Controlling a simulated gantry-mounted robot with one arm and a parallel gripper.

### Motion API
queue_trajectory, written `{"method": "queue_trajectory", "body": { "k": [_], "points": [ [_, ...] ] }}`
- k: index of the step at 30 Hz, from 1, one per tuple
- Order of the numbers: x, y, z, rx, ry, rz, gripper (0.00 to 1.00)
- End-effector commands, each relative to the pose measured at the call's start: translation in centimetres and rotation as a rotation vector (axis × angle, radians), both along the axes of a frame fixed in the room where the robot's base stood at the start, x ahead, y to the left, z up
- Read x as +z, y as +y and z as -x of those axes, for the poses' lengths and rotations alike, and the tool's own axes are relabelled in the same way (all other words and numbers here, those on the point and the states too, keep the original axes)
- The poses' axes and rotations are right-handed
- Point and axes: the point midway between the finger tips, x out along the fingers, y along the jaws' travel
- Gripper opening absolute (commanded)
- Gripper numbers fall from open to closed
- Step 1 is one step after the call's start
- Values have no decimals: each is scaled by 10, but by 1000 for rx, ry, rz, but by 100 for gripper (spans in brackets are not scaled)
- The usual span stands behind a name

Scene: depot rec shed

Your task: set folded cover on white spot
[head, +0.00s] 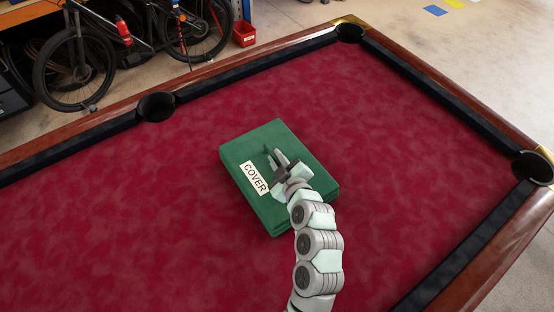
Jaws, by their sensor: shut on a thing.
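The folded cover (258,148) is a thick green folded block with a white label reading COVER. It is over the red cloth of the pool table (130,215), near the middle of the view. My gripper (274,155) is over the upper face of the cover, right of the label, and is shut on the cover. The arm hides part of the cover's right side. I cannot tell whether the cover rests on the cloth or is slightly above it. I see no white spot on the visible cloth.
Dark cushions and wooden rails edge the table, with pockets at the back left (157,106), the far corner (350,32) and the right (532,166). The cloth around the cover is clear. Bicycles (75,65) and a red bin (244,34) stand beyond the table.

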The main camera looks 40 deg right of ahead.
Motion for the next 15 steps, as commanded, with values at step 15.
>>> {"method": "queue_trajectory", "body": {
  "k": [15],
  "points": [
    [-5,-1,0,-2,-3,2,23]
  ]
}}
